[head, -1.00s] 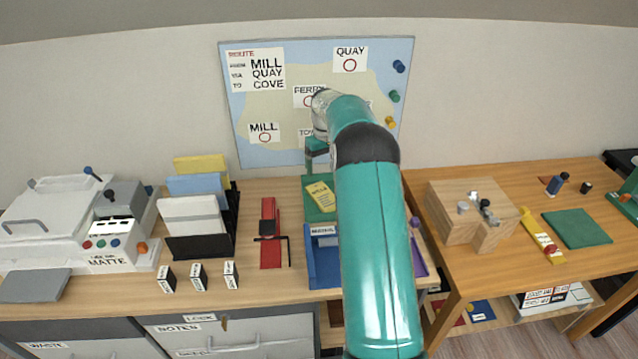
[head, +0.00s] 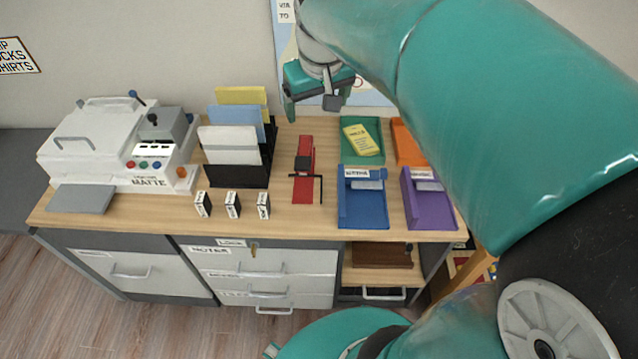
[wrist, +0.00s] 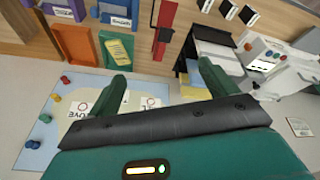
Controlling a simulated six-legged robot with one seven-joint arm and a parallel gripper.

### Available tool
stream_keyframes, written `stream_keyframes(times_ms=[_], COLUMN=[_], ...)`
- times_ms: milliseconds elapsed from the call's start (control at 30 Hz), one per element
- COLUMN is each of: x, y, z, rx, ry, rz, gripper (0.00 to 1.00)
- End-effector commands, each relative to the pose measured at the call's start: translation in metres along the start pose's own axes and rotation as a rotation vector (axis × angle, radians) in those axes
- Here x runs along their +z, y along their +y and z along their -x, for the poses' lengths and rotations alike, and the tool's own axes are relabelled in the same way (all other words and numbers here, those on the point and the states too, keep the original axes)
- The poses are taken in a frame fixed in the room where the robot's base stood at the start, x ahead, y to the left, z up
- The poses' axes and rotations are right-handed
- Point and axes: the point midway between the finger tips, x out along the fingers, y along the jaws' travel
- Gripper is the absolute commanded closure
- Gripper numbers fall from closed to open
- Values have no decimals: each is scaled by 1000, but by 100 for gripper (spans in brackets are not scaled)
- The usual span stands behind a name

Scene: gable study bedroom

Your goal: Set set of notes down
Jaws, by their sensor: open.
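The set of notes, a yellow printed pad (head: 360,139), lies tilted in the green tray (head: 376,157) at the back of the desk. It also shows in the wrist view (wrist: 118,52), inside the same green tray. My gripper (head: 312,104) is above the back of the desk, left of the green tray and apart from the notes. In the wrist view its two fingers (wrist: 168,82) are spread, with nothing between them.
A blue tray (head: 362,215), a purple tray (head: 432,205) and an orange tray (head: 405,143) surround the green one. A red stapler-like tool (head: 304,170), a black file rack (head: 236,176) and small labelled blocks (head: 232,205) stand left. A map board (wrist: 60,95) is on the wall.

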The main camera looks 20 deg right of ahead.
Motion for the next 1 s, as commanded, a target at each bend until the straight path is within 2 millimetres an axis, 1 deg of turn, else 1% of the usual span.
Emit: stream_keyframes(times_ms=[33,100,167,200,300,400,500,633,1000], x=[18,41,61,75,109,137,154,162,162], y=[-10,-22,-31,-37,-49,-58,-64,-66,-66], z=[9,17,22,24,26,24,20,18,18], rx=[-4,-11,-19,-24,-40,-56,-67,-73,-73], ry=[23,50,73,89,124,152,171,178,177], rz=[2,2,0,-1,-4,-8,-9,-13,-13], gripper=[15,15,15,15,15,15,15,15,15])
